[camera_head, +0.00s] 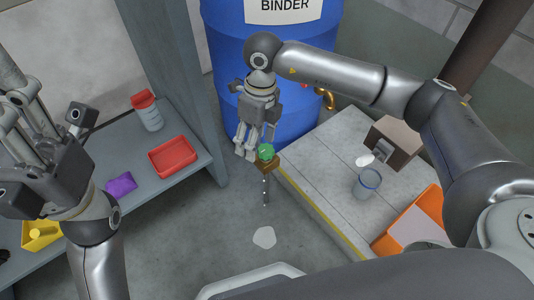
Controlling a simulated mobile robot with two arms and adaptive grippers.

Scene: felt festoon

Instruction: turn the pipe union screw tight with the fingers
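A small round green piece (266,151) sits on a brown block (266,165) on top of a thin grey post. It may be the union screw, but it is too small to tell. My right gripper (256,146) reaches down from above, with its fingers close behind and left of the green piece. Its fingers look spread, with a gap between them. I cannot tell whether they touch the piece. My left gripper (48,112) is far off at the left edge, its fingers pointing up and spread apart, partly cut off by the frame. It holds nothing visible.
A blue barrel (222,45) stands behind. The left bench has a red tray (173,156), a red-capped bottle (147,110), a purple item (121,184) and a yellow bin (41,235). A cup (367,183), box (394,145) and orange-edged case (411,222) stand on the right platform.

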